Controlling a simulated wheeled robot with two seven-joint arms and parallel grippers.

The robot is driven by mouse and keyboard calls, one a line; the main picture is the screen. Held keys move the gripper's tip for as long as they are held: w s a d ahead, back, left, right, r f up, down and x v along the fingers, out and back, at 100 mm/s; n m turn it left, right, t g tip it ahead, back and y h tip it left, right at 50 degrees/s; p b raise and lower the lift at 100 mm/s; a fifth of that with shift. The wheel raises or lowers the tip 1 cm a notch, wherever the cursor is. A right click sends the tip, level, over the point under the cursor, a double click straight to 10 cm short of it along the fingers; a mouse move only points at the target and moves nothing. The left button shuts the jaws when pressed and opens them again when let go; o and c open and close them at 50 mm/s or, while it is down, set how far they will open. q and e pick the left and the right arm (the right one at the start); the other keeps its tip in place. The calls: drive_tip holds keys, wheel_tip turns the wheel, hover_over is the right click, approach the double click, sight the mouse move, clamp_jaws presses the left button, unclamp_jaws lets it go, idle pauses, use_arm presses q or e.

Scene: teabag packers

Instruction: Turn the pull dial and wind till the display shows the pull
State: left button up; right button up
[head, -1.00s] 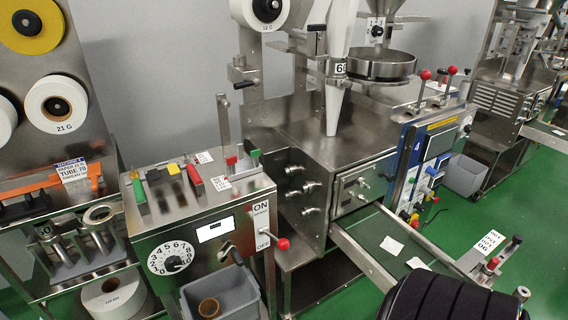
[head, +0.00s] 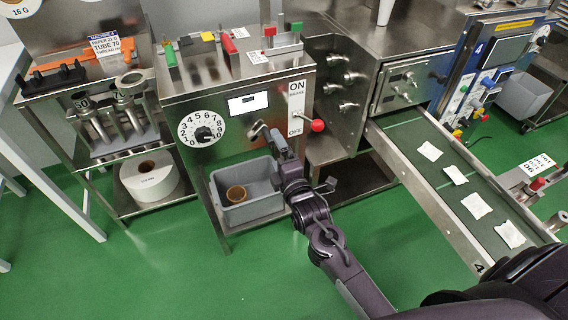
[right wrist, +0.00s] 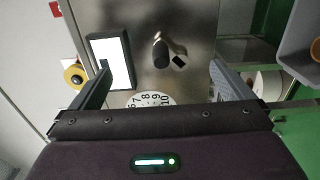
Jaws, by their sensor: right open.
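The round white pull dial (head: 203,131) with its black knob is on the front of the steel box (head: 178,103); I cannot read its setting. The white display (head: 247,103) above it shows a small dark mark, too small to read. A dark-gripped crank handle (head: 256,129) sticks out below the display. My right gripper (head: 271,138) is in front of the panel at the crank. In the right wrist view the crank (right wrist: 160,52) stands between the open fingers, apart from both; the display (right wrist: 110,60) and part of the dial (right wrist: 150,98) also show. My left gripper is out of view.
A red-balled brake lever (head: 317,125) sits just right of the crank, by the ON/OFF label. A conveyor (head: 420,175) with several teabags runs at right.

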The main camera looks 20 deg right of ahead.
sight(268, 136)
drive_tip(key=w+b, duration=0.2)
drive_tip(key=w, duration=0.4)
drive_tip(key=shift+a, duration=0.15)
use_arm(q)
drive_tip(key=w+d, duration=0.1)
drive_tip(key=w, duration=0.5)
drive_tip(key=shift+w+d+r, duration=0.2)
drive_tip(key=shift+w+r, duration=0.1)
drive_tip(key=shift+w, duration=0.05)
use_arm(e)
drive_tip(key=shift+w, duration=0.85)
drive_tip(key=c, duration=2)
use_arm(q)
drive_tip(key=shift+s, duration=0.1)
use_arm(e)
drive_tip(key=shift+o, duration=0.2)
